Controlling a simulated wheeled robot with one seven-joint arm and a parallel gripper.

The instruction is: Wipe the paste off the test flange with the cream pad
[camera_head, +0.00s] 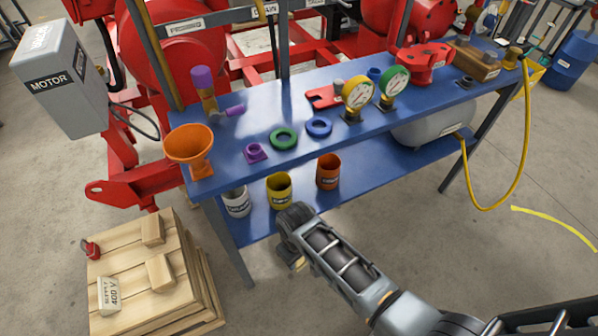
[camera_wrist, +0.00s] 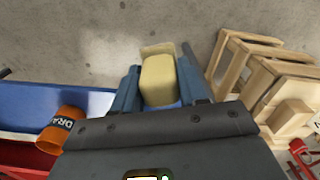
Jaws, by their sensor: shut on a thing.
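My gripper (camera_wrist: 160,90) is shut on the cream pad (camera_wrist: 158,78), which sits between its two blue-grey fingers in the wrist view. In the head view my gripper (camera_head: 297,262) hangs in front of the blue bench, below its top, with only a little of the pad showing. I cannot tell for sure which part is the test flange, and no paste can be made out. Flange-like parts on the bench top are a green ring (camera_head: 284,138), a blue ring (camera_head: 319,127) and a small purple flange (camera_head: 256,152).
The blue bench (camera_head: 235,130) carries an orange funnel (camera_head: 190,146) and two gauges (camera_head: 358,93). A white, a yellow (camera_head: 279,190) and an orange can (camera_head: 328,171) stand on its lower shelf. A wooden crate (camera_head: 150,270) stands at left.

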